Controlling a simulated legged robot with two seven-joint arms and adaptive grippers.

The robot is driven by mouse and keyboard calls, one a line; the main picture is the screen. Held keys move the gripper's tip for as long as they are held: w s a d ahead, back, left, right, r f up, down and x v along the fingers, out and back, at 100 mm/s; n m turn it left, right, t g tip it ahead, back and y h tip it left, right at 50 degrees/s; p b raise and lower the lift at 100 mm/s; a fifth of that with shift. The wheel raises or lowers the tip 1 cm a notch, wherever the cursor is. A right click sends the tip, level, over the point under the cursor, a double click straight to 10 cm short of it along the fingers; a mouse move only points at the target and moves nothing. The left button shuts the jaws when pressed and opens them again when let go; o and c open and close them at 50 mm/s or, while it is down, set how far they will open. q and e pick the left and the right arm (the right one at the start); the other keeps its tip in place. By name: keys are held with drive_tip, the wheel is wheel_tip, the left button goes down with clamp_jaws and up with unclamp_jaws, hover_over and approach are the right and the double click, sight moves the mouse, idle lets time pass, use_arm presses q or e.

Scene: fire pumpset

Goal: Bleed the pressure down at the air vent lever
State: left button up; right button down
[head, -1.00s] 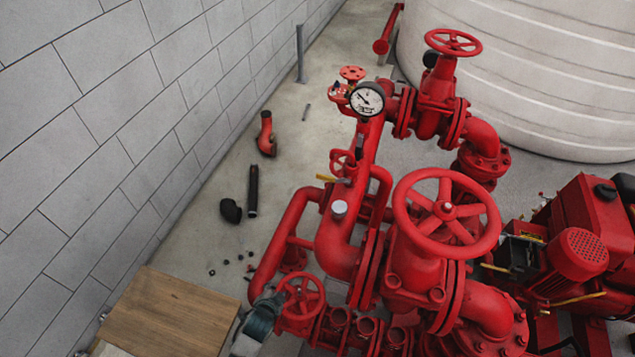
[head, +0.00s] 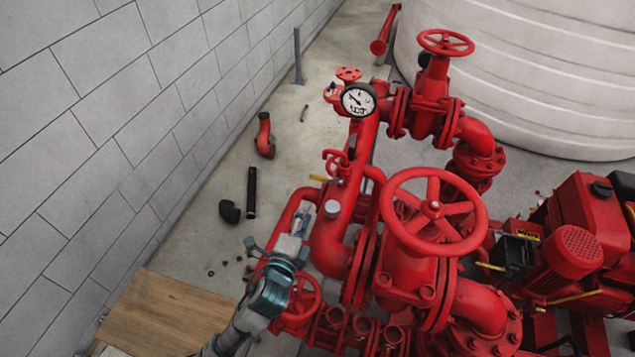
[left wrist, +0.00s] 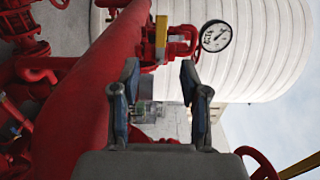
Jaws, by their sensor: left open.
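The yellow lever (head: 319,178) sticks out to the left of the red pipework, below the pressure gauge (head: 357,99). In the left wrist view a yellow lever (left wrist: 161,38) shows upright beyond the fingertips, beside a small red handwheel (left wrist: 182,42), with the gauge (left wrist: 216,36) to its right. My left gripper (head: 278,236) is over the left side of the pipes, below the lever and apart from it. In the wrist view its two fingers (left wrist: 160,76) are spread with nothing between them. My right gripper is not in view.
A large red handwheel (head: 433,208) stands right of my left gripper. A red pipe (left wrist: 95,90) runs close along the left of the wrist view. A block wall (head: 90,130) lies to the left, with loose fittings on the floor. A wooden board (head: 160,315) is at lower left.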

sight(320, 180)
use_arm(q)
drive_tip(key=x, duration=0.6)
drive_tip(key=shift+w+d+r, duration=0.1)
drive_tip(key=shift+w+d, duration=0.1)
drive_tip(key=shift+d, duration=0.2)
drive_tip(key=w, duration=0.4)
drive_tip(key=shift+w, duration=0.35)
drive_tip(key=shift+d, duration=0.65)
drive_tip(key=c, duration=0.8)
drive_tip(key=shift+a, duration=0.15)
clamp_jaws()
